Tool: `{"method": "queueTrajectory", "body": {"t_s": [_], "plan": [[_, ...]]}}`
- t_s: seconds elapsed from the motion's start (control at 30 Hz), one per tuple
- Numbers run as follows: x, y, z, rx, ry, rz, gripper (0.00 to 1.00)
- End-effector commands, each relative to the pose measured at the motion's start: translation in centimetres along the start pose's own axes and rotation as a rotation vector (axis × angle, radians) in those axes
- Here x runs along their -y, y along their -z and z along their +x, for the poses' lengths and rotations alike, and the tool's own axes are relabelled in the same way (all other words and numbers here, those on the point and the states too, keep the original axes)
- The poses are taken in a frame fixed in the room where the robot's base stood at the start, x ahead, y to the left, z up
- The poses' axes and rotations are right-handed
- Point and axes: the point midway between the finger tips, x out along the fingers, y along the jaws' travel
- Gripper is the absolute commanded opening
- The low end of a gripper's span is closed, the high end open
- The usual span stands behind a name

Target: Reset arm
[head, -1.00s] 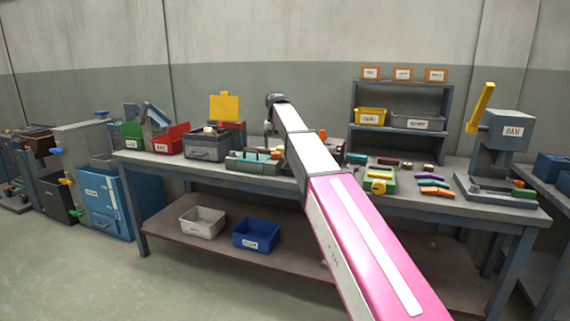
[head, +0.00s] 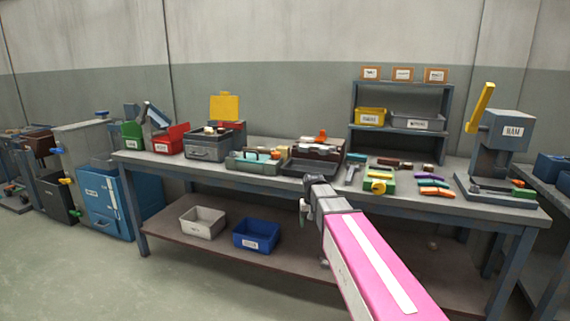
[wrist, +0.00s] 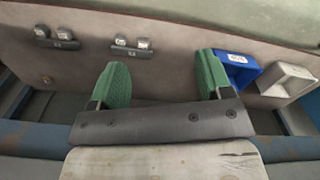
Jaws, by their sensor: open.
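My gripper (wrist: 162,72) is open in the wrist view, its two green finger pads wide apart with nothing between them. In the head view my gripper (head: 304,212) hangs small at the end of my folded arm, just in front of the workbench's front edge (head: 270,186). The finger opening is too small to make out there. The wrist view looks down past the fingers to the bench's lower shelf (wrist: 160,60).
On the lower shelf are a white bin (head: 203,222) and a blue bin (head: 256,236). The benchtop holds a grey box (head: 207,148), a green-grey tray (head: 252,165), several coloured pieces and a press (head: 500,145) marked RAM. Floor at left front is clear.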

Motion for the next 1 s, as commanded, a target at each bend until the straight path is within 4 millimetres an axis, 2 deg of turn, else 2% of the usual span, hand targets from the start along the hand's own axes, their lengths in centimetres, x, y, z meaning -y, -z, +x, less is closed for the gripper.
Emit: {"method": "queueTrajectory", "body": {"t_s": [0.03, 0.2, 0.4, 0.5, 0.67, 1.0], "plan": [[-1.1, -2.7, 1.9, 0.004, 0.000, 0.003, 0.72], [-4.1, -8.6, 6.8, 0.003, 0.000, 0.007, 0.72], [-6.7, -15.0, 10.9, 0.001, 0.000, 0.011, 0.72], [-7.4, -17.1, 12.1, -0.001, 0.000, 0.011, 0.72], [-8.0, -18.6, 13.0, -0.003, 0.000, 0.012, 0.72], [-8.0, -18.7, 13.1, -0.004, 0.000, 0.012, 0.72]]}}
